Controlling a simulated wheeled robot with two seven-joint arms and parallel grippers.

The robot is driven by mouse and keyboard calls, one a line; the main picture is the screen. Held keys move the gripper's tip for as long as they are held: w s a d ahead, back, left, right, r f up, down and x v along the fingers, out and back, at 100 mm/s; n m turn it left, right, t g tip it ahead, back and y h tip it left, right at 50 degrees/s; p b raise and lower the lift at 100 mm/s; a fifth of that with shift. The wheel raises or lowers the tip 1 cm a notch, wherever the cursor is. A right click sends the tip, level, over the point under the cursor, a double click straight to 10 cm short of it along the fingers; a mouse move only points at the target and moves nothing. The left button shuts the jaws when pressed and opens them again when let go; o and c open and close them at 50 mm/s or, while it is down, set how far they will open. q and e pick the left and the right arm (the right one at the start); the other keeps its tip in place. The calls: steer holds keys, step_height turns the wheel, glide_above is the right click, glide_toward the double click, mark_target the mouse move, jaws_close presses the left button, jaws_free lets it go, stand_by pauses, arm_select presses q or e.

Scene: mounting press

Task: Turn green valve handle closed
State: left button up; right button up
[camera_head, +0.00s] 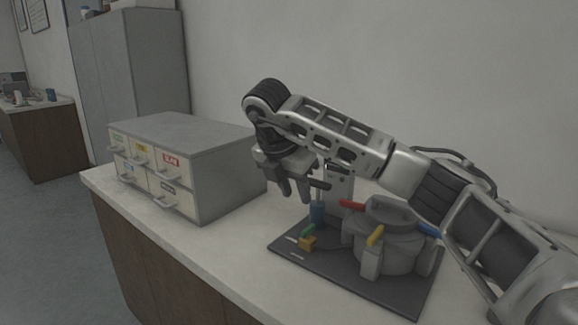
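The green valve handle (308,230) is a small lever on a yellow-brass valve body (307,243). It sits at the left of the mounting press's dark base plate (345,278). My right gripper (293,193) points down above and a little left of the green handle in the picture, apart from it. Its two fingers show a gap with nothing between them. The grey press body (385,245) carries a red handle (352,205), a yellow handle (376,236) and a blue handle (429,229). My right arm passes over the press and hides part of it. My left gripper is out of view.
A blue cylinder (317,212) stands just behind the green handle. A grey drawer cabinet (203,165) with labelled fronts stands on the counter to the left. Bare counter (236,240) lies between the cabinet and the plate. A tall grey cabinet (130,65) stands behind.

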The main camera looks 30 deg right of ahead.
arm_select(q)
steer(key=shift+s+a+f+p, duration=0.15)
steer(key=shift+p, duration=0.25)
arm_select(e)
steer(key=v, duration=0.5)
steer(key=shift+f, duration=0.15)
